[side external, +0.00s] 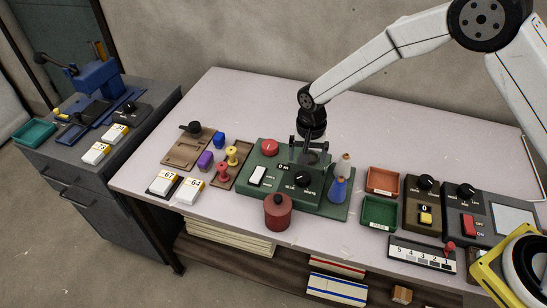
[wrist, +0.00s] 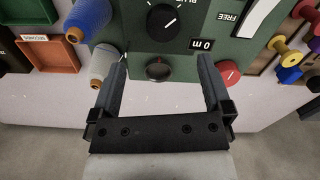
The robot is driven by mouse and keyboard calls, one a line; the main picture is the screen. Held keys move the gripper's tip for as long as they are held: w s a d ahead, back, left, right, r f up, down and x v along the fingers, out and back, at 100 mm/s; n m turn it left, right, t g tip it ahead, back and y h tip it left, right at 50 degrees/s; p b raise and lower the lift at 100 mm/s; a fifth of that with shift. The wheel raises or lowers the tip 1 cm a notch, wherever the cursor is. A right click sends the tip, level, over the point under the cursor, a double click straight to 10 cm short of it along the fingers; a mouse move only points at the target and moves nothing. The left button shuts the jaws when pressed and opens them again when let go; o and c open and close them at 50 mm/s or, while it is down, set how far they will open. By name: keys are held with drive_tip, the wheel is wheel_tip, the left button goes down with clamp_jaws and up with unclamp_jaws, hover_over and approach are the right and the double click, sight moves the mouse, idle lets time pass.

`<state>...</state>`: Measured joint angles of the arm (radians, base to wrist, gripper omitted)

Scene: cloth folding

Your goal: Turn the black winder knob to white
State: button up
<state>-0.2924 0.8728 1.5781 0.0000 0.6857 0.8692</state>
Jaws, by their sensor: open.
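The black winder knob (side external: 303,179) sits on the front of the green winder box (side external: 262,202), between a label on its left that seems to read BLUE and one on its right. In the wrist view the knob (wrist: 163,20) is at the top middle with a short white line on it; which label the line points to, I cannot tell for sure. My gripper (side external: 308,150) hangs pointing down over the back of the winder box. In the wrist view my gripper (wrist: 160,75) has its fingers wide apart, with nothing held. A dark round part (wrist: 158,69) shows between them.
Blue and white thread cones (side external: 339,189) stand right of the knob. A red button (side external: 270,147), a white switch (side external: 257,175) and a dark red pot (side external: 277,211) are left or in front. Red (side external: 382,181) and green trays lie right. The table behind is clear.

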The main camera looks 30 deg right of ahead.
sight(303, 176)
drive_tip(key=shift+w+a+f, duration=0.15)
drive_tip(key=shift+a+f, duration=0.05)
drive_tip(key=shift+f, duration=3.9)
drive_tip(key=shift+c, duration=0.2)
drive_tip(key=c, duration=1.2)
drive_tip(key=shift+c, duration=0.2)
